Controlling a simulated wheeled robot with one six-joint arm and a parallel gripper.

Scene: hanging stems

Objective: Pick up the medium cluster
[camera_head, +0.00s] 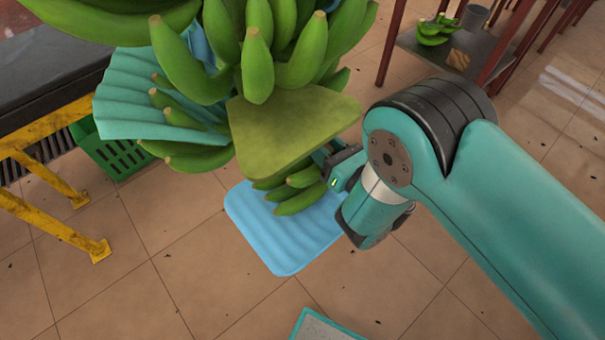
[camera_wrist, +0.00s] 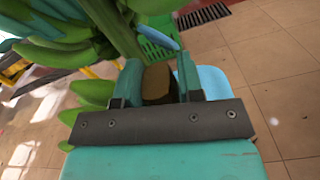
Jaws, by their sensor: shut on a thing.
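Green banana clusters (camera_head: 255,45) hang on a stem at the top of the head view, with more bananas at the left of the wrist view (camera_wrist: 60,52). A smaller group of bananas (camera_head: 298,192) shows under a broad olive-green flat piece (camera_head: 290,125). My gripper (camera_head: 335,168) is right beside that group, its tips partly hidden behind the flat piece. In the wrist view, its fingers (camera_wrist: 158,85) are shut on a brown stub (camera_wrist: 157,83). I cannot tell from these frames which cluster the stub belongs to, or which is the medium one.
A ribbed teal sheet (camera_head: 150,95) sits among the bananas. A light blue pad (camera_head: 285,250) lies below. A green crate (camera_head: 115,155) and yellow-legged table (camera_head: 60,235) stand left. A red-legged table (camera_head: 470,60) stands behind with another cluster.

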